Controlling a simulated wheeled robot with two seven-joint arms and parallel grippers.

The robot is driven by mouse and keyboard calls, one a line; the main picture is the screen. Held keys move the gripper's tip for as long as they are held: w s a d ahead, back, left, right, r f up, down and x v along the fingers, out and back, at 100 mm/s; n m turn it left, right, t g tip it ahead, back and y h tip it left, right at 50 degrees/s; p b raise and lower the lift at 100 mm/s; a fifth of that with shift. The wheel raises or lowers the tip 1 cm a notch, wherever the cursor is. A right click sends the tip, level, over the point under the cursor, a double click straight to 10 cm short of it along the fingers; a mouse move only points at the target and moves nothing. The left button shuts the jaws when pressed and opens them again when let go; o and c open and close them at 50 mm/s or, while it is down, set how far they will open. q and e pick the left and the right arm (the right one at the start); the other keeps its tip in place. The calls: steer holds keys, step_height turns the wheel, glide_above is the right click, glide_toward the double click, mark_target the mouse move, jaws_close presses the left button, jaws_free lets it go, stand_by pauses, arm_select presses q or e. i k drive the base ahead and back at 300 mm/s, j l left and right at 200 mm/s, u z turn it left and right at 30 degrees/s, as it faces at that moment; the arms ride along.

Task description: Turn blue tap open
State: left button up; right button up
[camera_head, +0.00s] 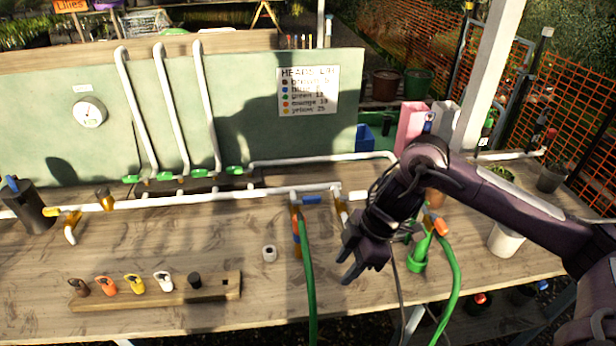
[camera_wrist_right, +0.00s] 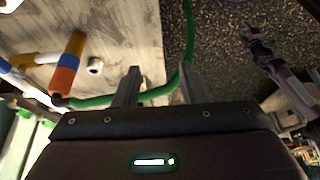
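A blue tap handle (camera_head: 312,200) lies along the white pipe near the middle of the bench, just above a drop pipe with orange and blue bands (camera_head: 296,232). In the right wrist view the banded drop pipe (camera_wrist_right: 67,62) is at upper left, with a small blue part (camera_wrist_right: 17,74) beside it. My right gripper (camera_head: 357,268) is to the right of and nearer than the blue handle, apart from it. Its fingers (camera_wrist_right: 157,90) are spread and empty in the wrist view. My left gripper (camera_wrist_right: 256,38) appears small at upper right of the wrist view; its opening is unclear.
A green hose (camera_head: 307,280) hangs from the drop pipe beside my right gripper; another green hose (camera_head: 452,280) is farther right. A small white ring (camera_head: 269,253) stands on the bench. A wooden rack (camera_head: 160,297) with coloured tags lies front left.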

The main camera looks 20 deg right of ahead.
mark_target(316, 199)
steer(key=i+l, duration=0.2)
steer(key=i, duration=0.3)
steer(key=i+l, duration=0.2)
steer(key=i, duration=0.25)
